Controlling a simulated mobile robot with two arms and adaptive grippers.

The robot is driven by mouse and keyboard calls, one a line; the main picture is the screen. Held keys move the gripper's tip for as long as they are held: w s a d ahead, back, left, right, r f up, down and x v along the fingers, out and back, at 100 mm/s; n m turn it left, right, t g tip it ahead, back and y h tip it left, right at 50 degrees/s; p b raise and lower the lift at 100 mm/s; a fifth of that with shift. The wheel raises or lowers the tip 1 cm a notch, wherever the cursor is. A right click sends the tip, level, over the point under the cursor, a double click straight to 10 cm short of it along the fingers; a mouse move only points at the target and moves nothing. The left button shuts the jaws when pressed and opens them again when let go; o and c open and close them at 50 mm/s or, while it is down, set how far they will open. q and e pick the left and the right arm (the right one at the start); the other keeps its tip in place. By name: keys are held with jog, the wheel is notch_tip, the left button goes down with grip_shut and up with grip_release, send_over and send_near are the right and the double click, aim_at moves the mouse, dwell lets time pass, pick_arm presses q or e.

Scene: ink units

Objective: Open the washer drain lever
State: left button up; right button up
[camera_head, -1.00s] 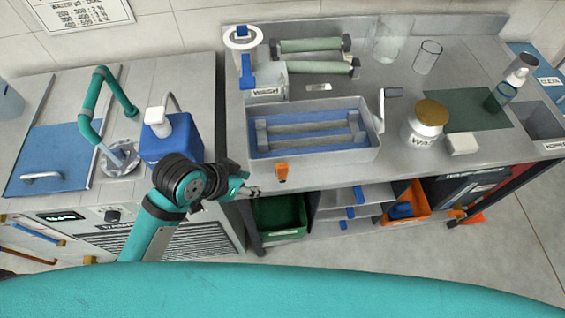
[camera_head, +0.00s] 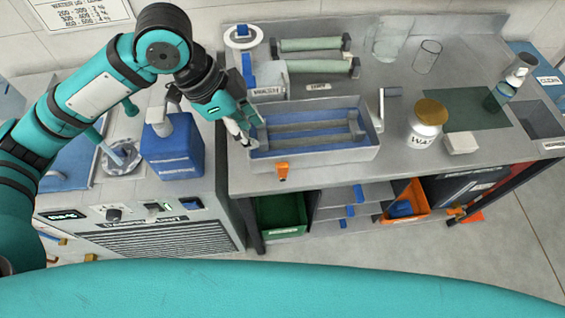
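The washer is a grey rectangular basin (camera_head: 318,158) with blue inside and grey bars, set into the bench. A small orange lever-like piece (camera_head: 282,171) sits on the bench's front edge just below the basin; it looks like the drain lever. My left gripper (camera_head: 247,132) points down at the basin's left end, up and left of the orange piece and apart from it. Its fingertips are small and overlap the basin wall, so I cannot tell whether they are open or touch it. My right gripper is not in view.
A blue dispenser bottle (camera_head: 172,148) stands left of my gripper. A gold-lidded jar (camera_head: 428,120) stands to the right. A green bin (camera_head: 282,213) is below the bench.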

aim_at(282, 165)
pick_arm(q)
jog(key=p+x, duration=0.1)
jog(key=x, duration=1.5)
jog(key=shift+d+f+p, duration=0.15)
jog(key=shift+f+p, duration=0.1)
jog(key=shift+p, duration=0.05)
jog(key=shift+c, duration=0.3)
grip_shut()
